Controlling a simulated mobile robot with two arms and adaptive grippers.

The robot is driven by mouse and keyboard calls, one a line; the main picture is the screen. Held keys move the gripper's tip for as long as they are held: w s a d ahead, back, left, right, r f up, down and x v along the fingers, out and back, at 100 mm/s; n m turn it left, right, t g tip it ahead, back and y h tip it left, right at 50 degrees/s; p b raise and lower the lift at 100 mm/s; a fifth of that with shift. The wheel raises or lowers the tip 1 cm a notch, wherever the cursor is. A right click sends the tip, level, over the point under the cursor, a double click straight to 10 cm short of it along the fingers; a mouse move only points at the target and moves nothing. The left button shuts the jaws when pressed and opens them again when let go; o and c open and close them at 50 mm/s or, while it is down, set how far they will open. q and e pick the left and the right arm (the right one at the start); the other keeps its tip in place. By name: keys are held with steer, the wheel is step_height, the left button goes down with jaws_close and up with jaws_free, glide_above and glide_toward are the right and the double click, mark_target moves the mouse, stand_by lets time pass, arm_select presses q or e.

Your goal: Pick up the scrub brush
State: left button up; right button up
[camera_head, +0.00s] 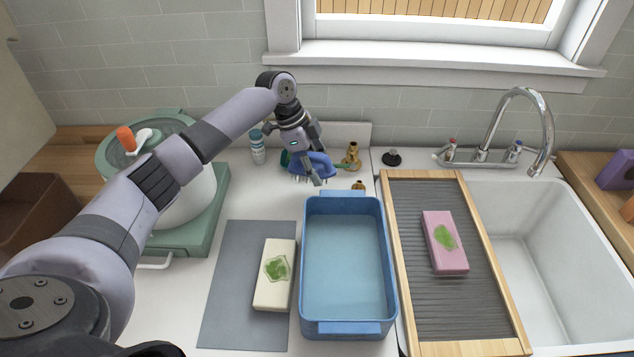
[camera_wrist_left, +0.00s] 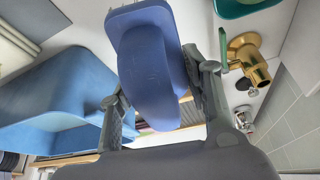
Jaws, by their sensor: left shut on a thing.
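The blue scrub brush (camera_head: 312,165) is at the back of the counter, just behind the blue basin, with its bristles pointing down. My left gripper (camera_head: 312,170) reaches down over it from the left and is shut on it. In the left wrist view the brush (camera_wrist_left: 150,60) lies between the two fingers of the left gripper (camera_wrist_left: 160,85). I cannot tell whether the bristles touch the counter. My right gripper is not in view.
A blue basin (camera_head: 346,325) of water stands in front of the brush. Brass fittings (camera_head: 352,156) are close on its right, and a blue-capped bottle (camera_head: 258,150) is on its left.

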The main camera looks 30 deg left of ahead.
arm_select(q)
step_height(320, 180, up, 14)
steer(key=shift+r+b, duration=0.15)
steer(key=shift+b, duration=0.95)
